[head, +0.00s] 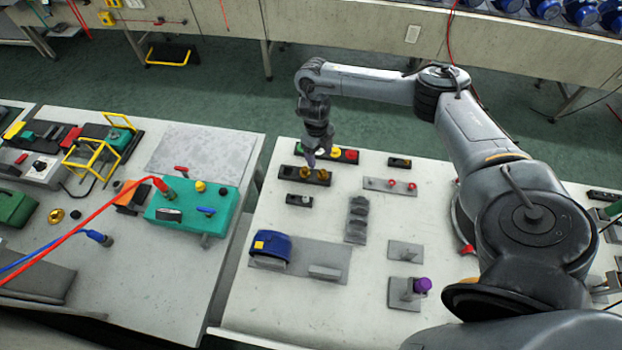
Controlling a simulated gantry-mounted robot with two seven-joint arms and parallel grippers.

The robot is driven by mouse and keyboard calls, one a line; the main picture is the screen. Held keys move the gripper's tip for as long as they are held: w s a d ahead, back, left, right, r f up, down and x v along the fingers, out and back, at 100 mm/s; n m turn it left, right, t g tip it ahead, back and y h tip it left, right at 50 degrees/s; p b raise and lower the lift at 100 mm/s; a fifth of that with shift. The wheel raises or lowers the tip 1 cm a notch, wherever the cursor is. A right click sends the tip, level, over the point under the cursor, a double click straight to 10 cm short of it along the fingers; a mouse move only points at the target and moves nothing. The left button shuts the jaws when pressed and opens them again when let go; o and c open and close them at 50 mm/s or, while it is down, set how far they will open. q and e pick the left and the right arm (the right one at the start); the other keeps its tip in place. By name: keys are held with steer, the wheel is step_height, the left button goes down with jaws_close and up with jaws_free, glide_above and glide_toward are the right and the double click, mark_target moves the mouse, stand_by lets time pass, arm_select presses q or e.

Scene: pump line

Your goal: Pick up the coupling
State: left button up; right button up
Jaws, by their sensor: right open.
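My right gripper (312,161) reaches down over a small dark block (293,175) on the right-hand table. It is small in the picture, and the gap between its fingers is hard to see. Brass-coloured round pieces (323,176) sit on this block, right at the fingertips. One of them may be the coupling, but I cannot tell for certain. I cannot tell whether the fingers touch them. My left gripper is not in view.
Behind the gripper is a black strip with red, yellow and green buttons (336,154). In front are a blue device (271,247) and a purple knob (422,285). A gap separates the left table, holding a teal box (190,207) with red and blue cables.

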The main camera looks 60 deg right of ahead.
mark_target(323, 171)
steer(key=f, duration=0.1)
steer(key=f+b, duration=0.1)
steer(key=f, duration=0.1)
steer(key=shift+s+f, duration=0.3)
steer(key=shift+f, duration=0.1)
steer(key=f, duration=0.2)
steer(key=s+f, duration=0.1)
steer(key=f, duration=0.1)
steer(key=shift+f, duration=0.55)
steer(key=c, duration=1.2)
steer(key=shift+o, duration=0.2)
steer(key=shift+r, duration=0.15)
